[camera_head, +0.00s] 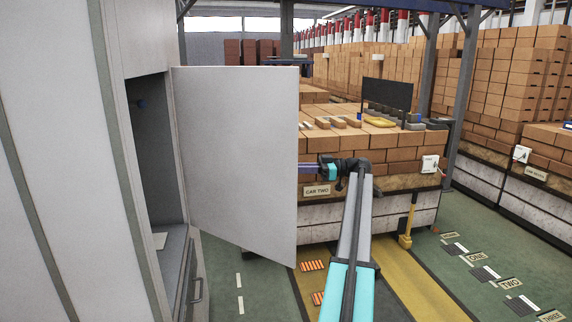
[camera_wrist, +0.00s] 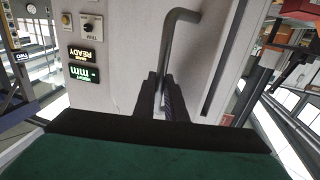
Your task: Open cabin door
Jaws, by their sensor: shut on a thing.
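The cabin door (camera_head: 235,150) is a light grey panel standing swung out from the cabin (camera_head: 150,35) on the left. The opening (camera_head: 155,150) beside it shows a dark interior. In the wrist view the door's outer face (camera_wrist: 135,55) carries a bent grey bar handle (camera_wrist: 172,38). My gripper (camera_wrist: 166,82) is shut on the lower part of this handle. In the head view my arm reaches behind the door's right edge, and the door hides the gripper's fingers and the handle.
A car of stacked brown bricks (camera_head: 400,155) labelled CAR TWO stands behind the door and my arm. The green floor (camera_head: 440,285) at right is open, with number plates. A control panel with a knob (camera_wrist: 88,31) and lit displays (camera_wrist: 84,75) sits left of the handle.

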